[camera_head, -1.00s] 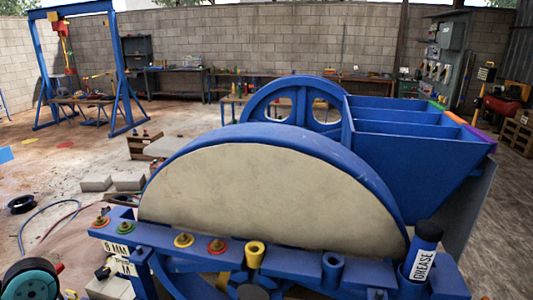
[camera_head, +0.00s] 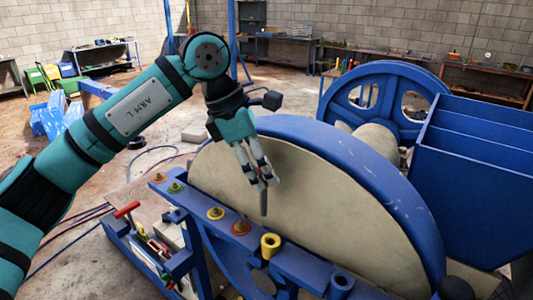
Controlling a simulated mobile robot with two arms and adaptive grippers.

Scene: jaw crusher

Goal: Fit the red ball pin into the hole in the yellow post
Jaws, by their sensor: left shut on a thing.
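My left gripper (camera_head: 264,178) points down over the blue beam, in front of the cream face of the big wheel. It is shut on the red ball pin, whose grey shaft (camera_head: 264,202) hangs below the fingers, close to upright. The ball end is hidden by the fingers, so its red does not show clearly. The yellow post (camera_head: 270,245) stands on the blue beam, with its dark hole open at the top. The pin tip is above the post and appears apart from it.
The blue-rimmed wheel (camera_head: 330,200) rises close behind. A tool tray with a red handle (camera_head: 126,210) is at left.

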